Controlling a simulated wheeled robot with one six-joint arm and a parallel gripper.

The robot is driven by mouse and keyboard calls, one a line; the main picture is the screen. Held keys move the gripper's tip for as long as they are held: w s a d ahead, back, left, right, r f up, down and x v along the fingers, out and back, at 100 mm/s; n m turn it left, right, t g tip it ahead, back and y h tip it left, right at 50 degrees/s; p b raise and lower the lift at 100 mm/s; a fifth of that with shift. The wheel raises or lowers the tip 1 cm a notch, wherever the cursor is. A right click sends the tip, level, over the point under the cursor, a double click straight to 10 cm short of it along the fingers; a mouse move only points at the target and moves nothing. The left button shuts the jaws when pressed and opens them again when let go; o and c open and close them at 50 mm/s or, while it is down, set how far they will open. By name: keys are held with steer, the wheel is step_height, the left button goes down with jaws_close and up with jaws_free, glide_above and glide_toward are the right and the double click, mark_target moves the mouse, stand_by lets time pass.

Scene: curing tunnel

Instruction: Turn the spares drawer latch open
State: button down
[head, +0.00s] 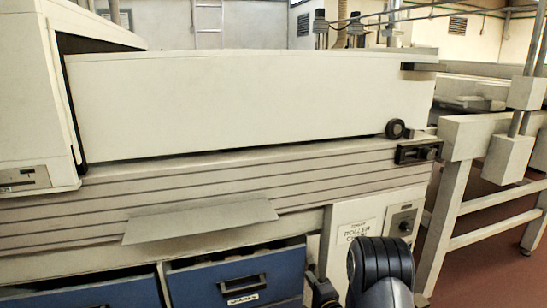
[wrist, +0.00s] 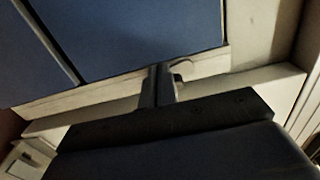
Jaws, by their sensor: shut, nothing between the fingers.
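Two blue drawer fronts show low in the head view: the right one (head: 205,283) and the left one (head: 130,292). Each has a small label at the bottom edge, too cut off or small to read surely. My gripper (wrist: 158,72) is shut and empty, its fingertips by the lower edge of a blue panel (wrist: 140,35) in the wrist view. A small pale rounded piece (wrist: 183,68), perhaps the latch, sits just right of the fingertips; I cannot tell if they touch. In the head view, my arm covers the area right of the right drawer.
A sloping grey plate (head: 200,220) juts out above the drawers. A roller control panel (head: 403,222) with a knob is on the right, close to my arm. A white-legged conveyor frame (head: 460,190) stands further right over a reddish floor.

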stand_by(0.5)
steer(key=shift+a+b, duration=0.1)
steer(key=shift+b, duration=0.2)
steer(key=b+v, duration=0.1)
steer(key=v, duration=0.5)
steer(key=shift+a, duration=0.25)
steer(key=shift+s+r, duration=0.1)
